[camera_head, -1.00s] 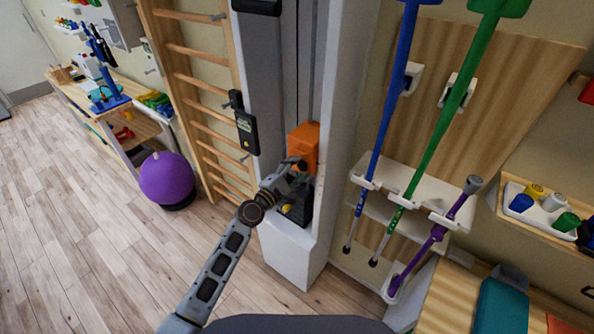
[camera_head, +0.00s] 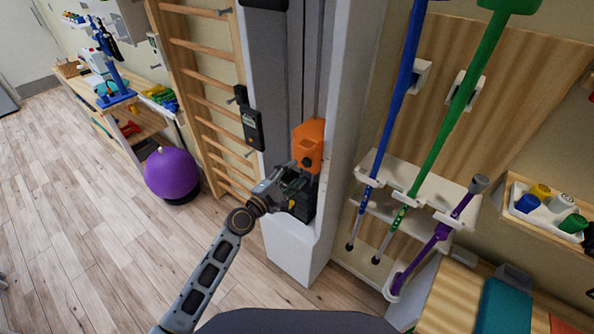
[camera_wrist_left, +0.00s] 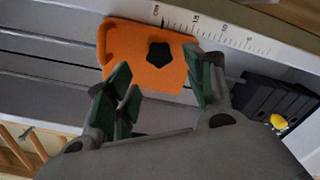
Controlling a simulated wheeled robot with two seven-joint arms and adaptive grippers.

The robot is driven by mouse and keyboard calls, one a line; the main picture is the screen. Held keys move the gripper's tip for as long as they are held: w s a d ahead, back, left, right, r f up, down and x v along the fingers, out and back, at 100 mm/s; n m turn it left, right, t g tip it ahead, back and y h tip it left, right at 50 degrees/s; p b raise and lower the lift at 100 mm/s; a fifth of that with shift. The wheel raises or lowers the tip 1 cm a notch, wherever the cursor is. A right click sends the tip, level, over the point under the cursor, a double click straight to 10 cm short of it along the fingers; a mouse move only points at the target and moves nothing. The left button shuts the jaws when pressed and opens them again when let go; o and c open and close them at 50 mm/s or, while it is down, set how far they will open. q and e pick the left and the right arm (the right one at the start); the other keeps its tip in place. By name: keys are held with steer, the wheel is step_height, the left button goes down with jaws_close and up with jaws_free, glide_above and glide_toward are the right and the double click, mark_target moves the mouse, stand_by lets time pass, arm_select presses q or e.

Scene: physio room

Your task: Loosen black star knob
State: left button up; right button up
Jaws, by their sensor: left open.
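The black star knob (camera_wrist_left: 160,54) sits on the face of an orange block (camera_wrist_left: 118,38) in the left wrist view. In the head view the knob (camera_head: 307,161) is a small dark spot low on the orange block (camera_head: 310,138). My left gripper (camera_head: 300,174) is open and empty, just in front of and below the knob. In the left wrist view its green-padded fingers (camera_wrist_left: 160,70) stand on either side of the knob, apart from it. My right gripper is not in view.
The block is on a white column (camera_head: 345,150) with a printed scale (camera_wrist_left: 225,35). Black weights (camera_wrist_left: 262,95) with a yellow pin (camera_wrist_left: 279,122) lie below it. Wall bars (camera_head: 200,85) and a purple ball (camera_head: 170,174) are left; blue and green poles (camera_head: 440,130) hang right.

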arm_select(q)
steer(key=v, duration=0.7)
